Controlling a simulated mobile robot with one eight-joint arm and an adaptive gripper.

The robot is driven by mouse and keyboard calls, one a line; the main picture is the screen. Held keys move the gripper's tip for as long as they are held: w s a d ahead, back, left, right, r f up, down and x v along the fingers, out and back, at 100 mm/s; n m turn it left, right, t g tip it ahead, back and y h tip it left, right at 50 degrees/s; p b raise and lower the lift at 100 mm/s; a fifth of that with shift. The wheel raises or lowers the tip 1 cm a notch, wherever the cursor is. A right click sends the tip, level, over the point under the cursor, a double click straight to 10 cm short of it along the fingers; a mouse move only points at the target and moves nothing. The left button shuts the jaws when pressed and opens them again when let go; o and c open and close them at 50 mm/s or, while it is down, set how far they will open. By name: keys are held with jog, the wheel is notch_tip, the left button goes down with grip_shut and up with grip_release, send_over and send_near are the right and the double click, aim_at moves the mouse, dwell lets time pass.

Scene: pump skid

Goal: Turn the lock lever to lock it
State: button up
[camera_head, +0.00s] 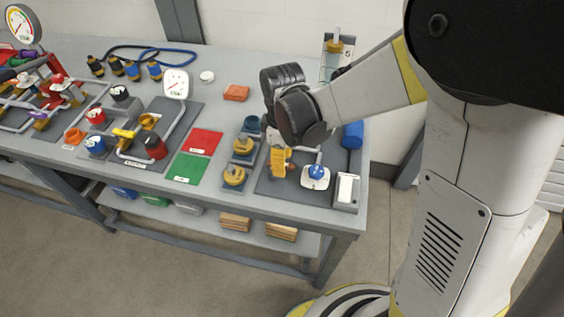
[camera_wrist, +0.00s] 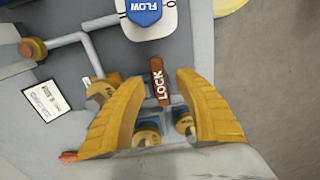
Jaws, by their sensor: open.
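In the wrist view the lock lever (camera_wrist: 158,80) is a narrow reddish-brown bar marked LOCK, lying lengthwise up the picture. My gripper (camera_wrist: 162,79) is open, with one yellow finger on each side of the lever. The gap on each side looks small; I cannot tell whether a finger touches it. In the head view my gripper (camera_head: 279,162) is over the grey plate at the right end of the bench, and it hides the lever there.
A white unit with a blue FLOW part (camera_wrist: 143,10) is just beyond the lever. Grey pipe and yellow-brown fittings (camera_wrist: 32,48) lie to the left. A white-faced box (camera_head: 346,188) stands at the bench's right edge. Red (camera_head: 201,141) and green (camera_head: 187,168) mats lie left.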

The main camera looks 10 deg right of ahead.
jog(key=shift+f, duration=0.4)
grip_shut()
